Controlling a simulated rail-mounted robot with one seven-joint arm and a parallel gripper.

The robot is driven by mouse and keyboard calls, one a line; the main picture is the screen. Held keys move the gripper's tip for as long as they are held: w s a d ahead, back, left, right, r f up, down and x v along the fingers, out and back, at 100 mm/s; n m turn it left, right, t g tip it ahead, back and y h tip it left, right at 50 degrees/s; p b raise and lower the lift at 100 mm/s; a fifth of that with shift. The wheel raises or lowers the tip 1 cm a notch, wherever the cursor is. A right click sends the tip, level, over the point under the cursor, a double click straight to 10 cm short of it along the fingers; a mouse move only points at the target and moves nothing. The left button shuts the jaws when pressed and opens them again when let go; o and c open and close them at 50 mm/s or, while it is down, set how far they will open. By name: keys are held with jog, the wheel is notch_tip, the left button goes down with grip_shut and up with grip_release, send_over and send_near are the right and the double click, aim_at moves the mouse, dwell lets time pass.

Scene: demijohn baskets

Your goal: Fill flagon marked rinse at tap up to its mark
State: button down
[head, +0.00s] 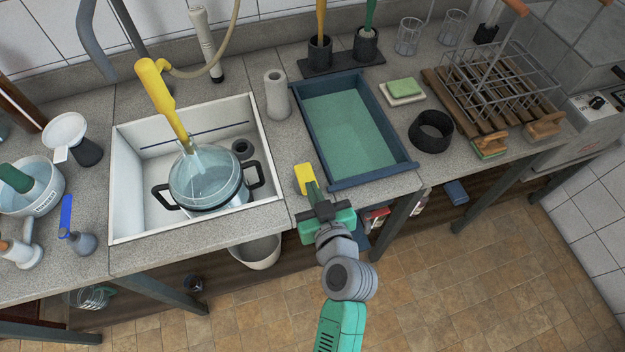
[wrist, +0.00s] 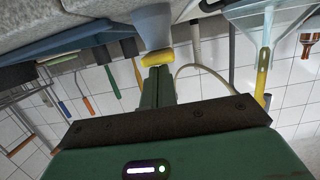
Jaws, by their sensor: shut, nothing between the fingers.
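A round clear glass flagon (head: 205,180) stands in the white sink (head: 128,205), within a holder with two black handles (head: 254,175). No rinse marking or fill mark is readable, and I cannot tell the water level inside. The yellow tap (head: 160,92) slants down, its lower end at the flagon's neck; whether water runs is not clear. My gripper (head: 304,180) is shut and empty, its yellow tips above the counter right of the sink. In the wrist view the shut fingers (wrist: 156,62) point toward a grey cylinder, with the yellow tap (wrist: 263,75) to the right.
The grey cylinder (head: 277,95) stands between the sink and a blue-rimmed tray (head: 399,143) with a green bottom. A black ring (head: 431,132) and a wire rack (head: 500,75) are further right. A blue-handled tool (head: 66,215) and a funnel (head: 66,132) are left of the sink.

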jog(key=s+d+r+p, duration=0.3)
jog(key=s+r, duration=0.3)
jog(key=s, duration=0.3)
jog(key=shift+d, duration=0.35)
jog(key=shift+s+r, duration=0.1)
dwell(0.6)
jog(key=w+a+r+t+h, duration=0.1)
jog(key=w+r+t, duration=0.15)
jog(key=r, duration=1.05)
jog(key=w+r+t+h, duration=0.1)
jog(key=w+r+t, duration=0.15)
jog(key=r, duration=1.05)
jog(key=s+r+m+t+h, duration=0.25)
jog(key=s+r, duration=0.25)
jog(key=r, duration=0.6)
jog(key=s+r+m+t+h, duration=0.1)
jog(key=s+r+m+t, duration=0.2)
jog(key=r, duration=0.7)
notch_tip(320, 180, up, 28)
jog(key=p, duration=2.7)
jog(key=shift+s+f+n+p, duration=0.15)
jog(key=shift+s+n+p, duration=0.2)
jog(key=shift+n+p, duration=0.1)
